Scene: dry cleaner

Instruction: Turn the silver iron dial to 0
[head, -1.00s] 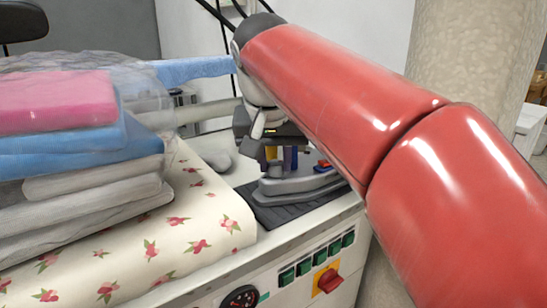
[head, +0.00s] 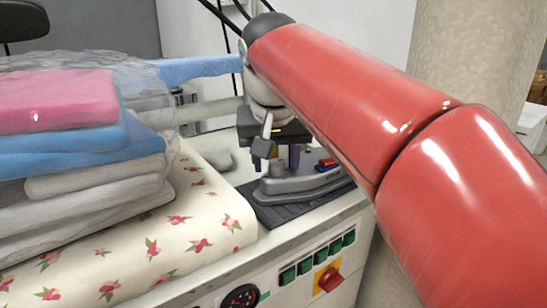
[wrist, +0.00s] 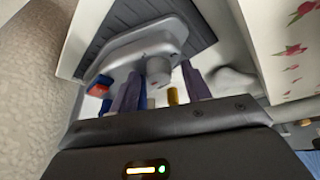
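The silver iron (head: 300,183) sits on a dark ribbed mat (head: 262,212) on the white machine top; the wrist view shows it from above (wrist: 135,48). A grey round knob (wrist: 158,72), which looks like the dial, stands up from the iron. My gripper (head: 281,160) is above the iron, pointing down. In the wrist view its two purple fingers (wrist: 162,88) are apart, one on each side of the knob, with nothing clasped. I cannot tell whether they touch it. The dial's markings cannot be read.
A red and blue part (head: 325,164) sits on the iron's right side. A stack of folded, plastic-wrapped clothes (head: 80,140) rests on a floral board (head: 200,215) at left. The machine's front has green switches (head: 304,267) and a red knob (head: 330,280).

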